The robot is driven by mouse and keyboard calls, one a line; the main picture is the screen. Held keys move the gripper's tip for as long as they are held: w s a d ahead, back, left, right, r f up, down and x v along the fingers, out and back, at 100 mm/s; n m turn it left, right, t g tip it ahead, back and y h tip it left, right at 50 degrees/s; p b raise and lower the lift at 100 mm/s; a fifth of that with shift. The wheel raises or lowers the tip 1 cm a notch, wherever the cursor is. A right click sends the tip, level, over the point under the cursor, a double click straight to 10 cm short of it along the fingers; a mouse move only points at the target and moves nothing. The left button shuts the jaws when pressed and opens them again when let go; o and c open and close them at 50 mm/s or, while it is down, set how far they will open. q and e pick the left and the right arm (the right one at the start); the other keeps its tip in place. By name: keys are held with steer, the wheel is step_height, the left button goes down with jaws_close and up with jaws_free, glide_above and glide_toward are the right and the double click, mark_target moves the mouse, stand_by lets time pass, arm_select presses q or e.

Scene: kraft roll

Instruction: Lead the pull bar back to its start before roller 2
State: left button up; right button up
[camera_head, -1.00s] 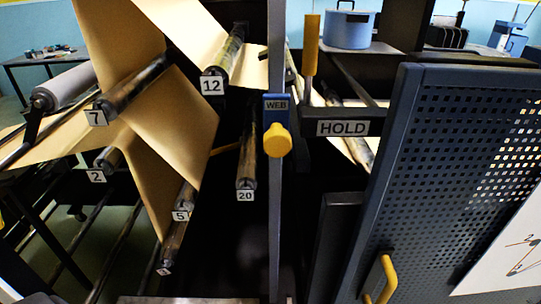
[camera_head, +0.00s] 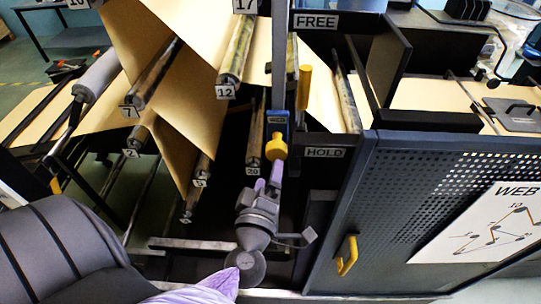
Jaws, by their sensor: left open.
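Roller 2 (camera_head: 140,137) is at the left, below roller 7 (camera_head: 140,90), with its number plate tilted. Kraft web (camera_head: 190,110) runs over and between the rollers. I cannot make out the pull bar for certain. My left gripper (camera_head: 267,184) reaches up from the bottom, its lilac fingers apart and empty as far as I see. Its fingertips are just below the yellow knob (camera_head: 276,148) on the blue WEB block (camera_head: 277,122) of the grey upright. Whether they touch the knob I cannot tell. My right gripper is not in view.
A perforated dark door (camera_head: 400,190) with a yellow handle (camera_head: 347,255) stands at the right. A yellow lever (camera_head: 303,88) stands between the FREE plate (camera_head: 316,21) and the HOLD plate (camera_head: 325,153). Roller 20 (camera_head: 255,135) is just left of the upright.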

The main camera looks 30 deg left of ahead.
mark_target(274, 156)
arm_select(q)
steer(key=b+x, duration=0.1)
steer(key=x, duration=0.8)
steer(key=shift+w+f, duration=0.15)
steer(key=shift+w, duration=0.15)
steer(key=shift+c, duration=0.3)
jaws_close()
steer(key=shift+a, duration=0.1)
